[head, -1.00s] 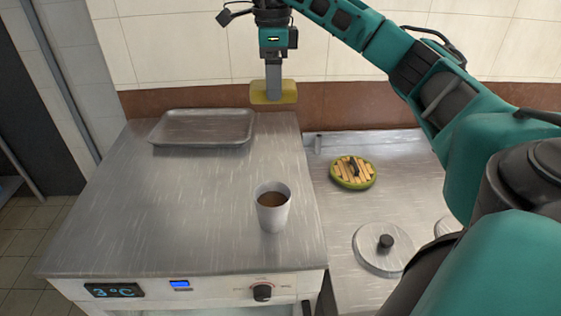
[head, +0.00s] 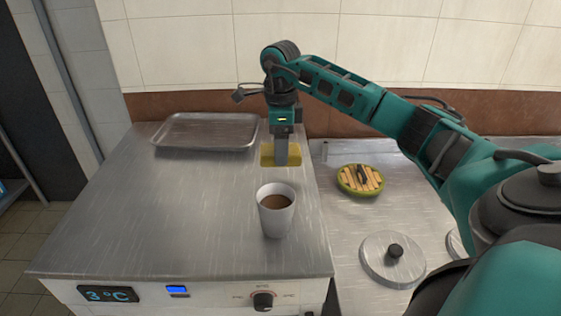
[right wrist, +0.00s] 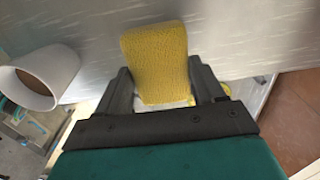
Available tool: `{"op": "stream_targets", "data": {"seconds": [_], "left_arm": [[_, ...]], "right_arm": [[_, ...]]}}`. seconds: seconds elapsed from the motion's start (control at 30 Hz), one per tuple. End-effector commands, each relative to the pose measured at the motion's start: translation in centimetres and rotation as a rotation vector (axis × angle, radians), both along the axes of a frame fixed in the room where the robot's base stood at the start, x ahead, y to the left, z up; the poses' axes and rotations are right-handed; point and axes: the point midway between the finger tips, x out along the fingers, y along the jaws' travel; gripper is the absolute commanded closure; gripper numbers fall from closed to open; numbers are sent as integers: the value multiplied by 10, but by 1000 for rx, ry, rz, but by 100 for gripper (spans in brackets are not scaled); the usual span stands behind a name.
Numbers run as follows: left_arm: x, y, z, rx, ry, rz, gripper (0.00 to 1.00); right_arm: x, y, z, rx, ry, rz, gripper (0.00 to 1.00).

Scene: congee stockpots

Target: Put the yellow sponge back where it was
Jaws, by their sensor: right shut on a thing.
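The yellow sponge (head: 268,155) is held in my right gripper (head: 281,158), over the right part of the steel counter behind the cup. In the right wrist view the sponge (right wrist: 156,60) sits between the two dark fingers of the gripper (right wrist: 163,85). The sponge is at or just above the counter surface; I cannot tell whether it touches. My left gripper is not in view.
A white cup (head: 276,218) with brown liquid stands just in front of the sponge; it also shows in the right wrist view (right wrist: 62,68). An empty metal tray (head: 158,140) lies at the back left. The counter's left and middle are clear.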

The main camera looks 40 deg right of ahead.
Motion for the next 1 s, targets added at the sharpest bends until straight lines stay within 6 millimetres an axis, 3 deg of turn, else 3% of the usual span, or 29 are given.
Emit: {"op": "stream_targets", "data": {"seconds": [0.3,0.7,0.73,1.0], "left_arm": [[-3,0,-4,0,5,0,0],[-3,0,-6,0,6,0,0],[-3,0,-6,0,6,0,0],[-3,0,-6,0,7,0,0]], "right_arm": [[0,0,-40,1,3,-1,65],[0,0,-47,0,0,0,65],[0,0,-47,0,0,0,31],[0,0,-46,1,1,0,6]]}}
